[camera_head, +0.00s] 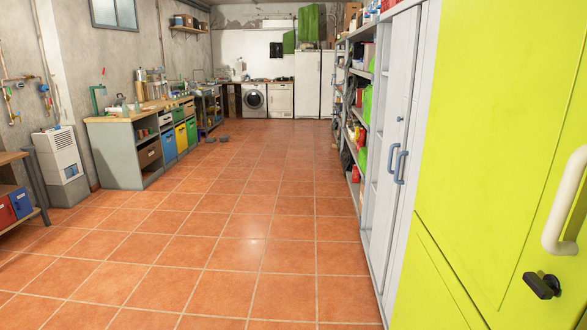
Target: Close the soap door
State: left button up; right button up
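No door in view is marked as a soap door, and I cannot tell which one the name means. A yellow-green door (490,140) fills the right side, close to me, with a white bar handle (562,205) and a black latch knob (541,285). Beyond it stands a tall white cabinet (397,130) with two grey-blue handles; its doors look shut. A washing machine (254,98) stands far off at the back wall; its soap drawer is too small to make out. Neither of my grippers is in view.
The tiled floor (240,210) is clear down the middle. A workbench (118,150) with coloured drawers and a white heater (60,160) line the left. Filled shelves (355,130) run along the right. Small dark things (217,139) lie on the floor near the bench.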

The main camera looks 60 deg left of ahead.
aim_at(405, 28)
jog(key=u, duration=1.2)
jog(key=i+j, duration=0.35)
jog(key=i, duration=0.25)
